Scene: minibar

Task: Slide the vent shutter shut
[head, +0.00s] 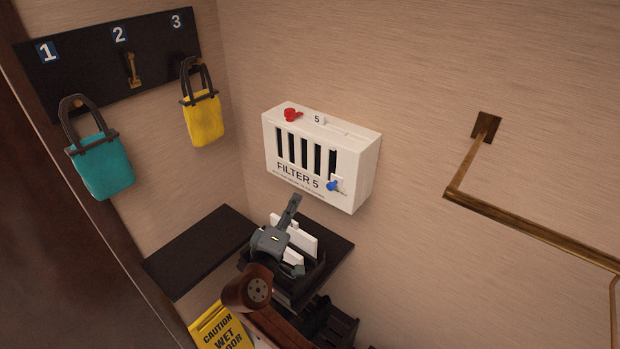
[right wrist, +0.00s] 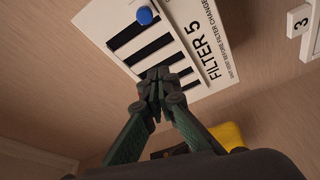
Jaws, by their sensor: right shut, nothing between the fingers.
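The white vent box (head: 345,175) marked FILTER 5 is fixed to the wall, with several dark upright slots (head: 305,152) showing open in its front. A blue knob (head: 333,186) sits at the lower right of the slots. The box (right wrist: 205,50) and blue knob (right wrist: 144,15) also show in the right wrist view. My right gripper (head: 293,202) is shut and empty, just below the box front in the head view. In the right wrist view its fingertips (right wrist: 157,78) overlap the slots, well away from the knob; contact cannot be told. My left gripper is not in view.
A red knob (head: 292,114) is on the box's top. Dark shelves (head: 200,250) and white pieces (head: 300,236) lie below. A yellow wet-floor sign (head: 222,330) stands lower left. A brass rail (head: 530,228) is at right. Teal (head: 104,165) and yellow (head: 203,118) bags hang left.

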